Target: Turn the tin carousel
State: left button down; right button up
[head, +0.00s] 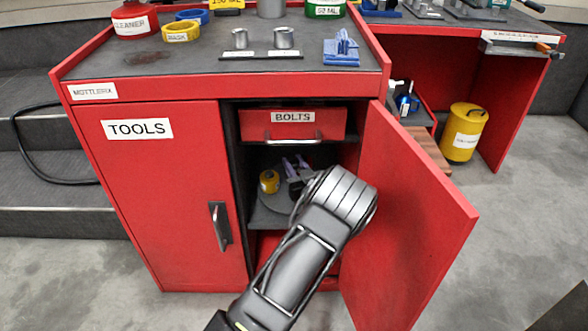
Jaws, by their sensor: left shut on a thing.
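The tin carousel (268,206) is a round grey turntable inside the open right half of the red cabinet, under the drawer. A yellow tin (269,182) stands on its left part. My left arm reaches in from the bottom, and its wrist covers the carousel's right side. My left gripper (297,163), with a dark body and purplish fingers, is over the carousel, to the right of the yellow tin. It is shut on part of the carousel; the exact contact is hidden. My right gripper is out of view.
The open red door (425,205) stands close to the right of my arm. The BOLTS drawer (292,124) is shut above the carousel. The TOOLS door (165,185) is shut on the left. A yellow canister (464,132) stands on the floor at right.

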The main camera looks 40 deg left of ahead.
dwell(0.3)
pick_arm(q)
jog(key=c, duration=1.1)
grip_release()
jog(key=p+v, duration=0.2)
jog(key=v, duration=0.4)
jog(key=shift+s+d+r+p, duration=0.1)
jog(key=shift+d+p, duration=0.25)
jog(key=shift+d, duration=0.05)
jog(key=shift+s+d, duration=0.3)
jog(key=shift+d, duration=0.1)
